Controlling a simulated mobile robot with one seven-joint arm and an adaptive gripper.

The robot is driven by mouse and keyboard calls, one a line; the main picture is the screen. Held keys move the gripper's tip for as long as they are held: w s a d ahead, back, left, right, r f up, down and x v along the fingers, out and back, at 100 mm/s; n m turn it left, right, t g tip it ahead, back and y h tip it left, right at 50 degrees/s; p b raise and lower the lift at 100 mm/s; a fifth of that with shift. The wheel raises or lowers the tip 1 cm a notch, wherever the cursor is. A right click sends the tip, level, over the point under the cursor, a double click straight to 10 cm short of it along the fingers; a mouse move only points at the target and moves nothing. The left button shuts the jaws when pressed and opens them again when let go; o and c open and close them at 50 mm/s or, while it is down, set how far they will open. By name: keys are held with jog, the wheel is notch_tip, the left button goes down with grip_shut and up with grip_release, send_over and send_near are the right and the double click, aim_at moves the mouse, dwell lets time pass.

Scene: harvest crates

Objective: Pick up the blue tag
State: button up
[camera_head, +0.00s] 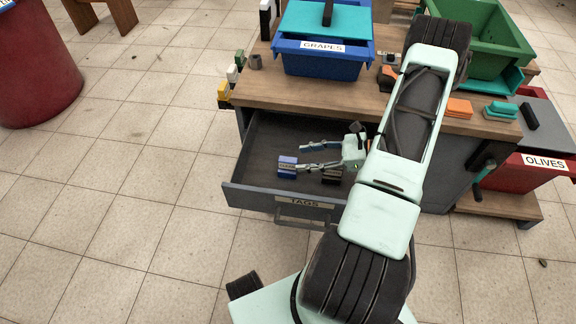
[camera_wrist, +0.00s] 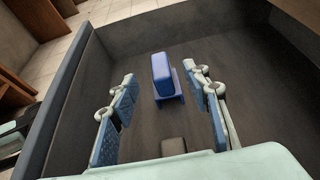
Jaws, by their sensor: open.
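The blue tag (camera_head: 287,166) lies in the open drawer labelled TAGS (camera_head: 262,197), toward its left side. In the wrist view the blue tag (camera_wrist: 164,77) stands on the dark drawer floor, ahead of and between my fingertips. My gripper (camera_head: 317,157) is inside the drawer, to the right of the tag. In the wrist view my gripper (camera_wrist: 162,92) is open, with one finger on each side and nothing held. In the head view the near finger overlaps or comes close to the tag; contact is not clear.
A dark brown tag (camera_head: 331,178) lies near the drawer front; a brownish block (camera_wrist: 173,146) shows between the finger bases. The drawer walls surround my gripper. On the worktop are a blue GRAPES crate (camera_head: 310,68), an orange block (camera_head: 459,108) and teal blocks (camera_head: 499,111).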

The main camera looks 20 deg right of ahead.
aim_at(287, 159)
jog(key=b+x, duration=0.1)
jog(key=x, duration=0.3)
jog(key=shift+w+r, duration=0.1)
jog(key=shift+c, duration=0.2)
jog(key=c, duration=1.1)
jog(key=shift+r, duration=0.15)
jog(key=shift+r, duration=0.3)
notch_tip(287, 159, up, 2)
jog(key=shift+r+p, duration=0.1)
jog(key=shift+p, duration=0.5)
jog(key=s+a+r+p, duration=0.2)
jog(key=s+a+r, duration=0.2)
jog(key=s+r, duration=0.1)
jog(key=s+a+r+p, duration=0.2)
jog(key=s+a+r, duration=0.3)
jog(key=shift+s+a, duration=0.15)
jog(key=shift+a, duration=0.15)
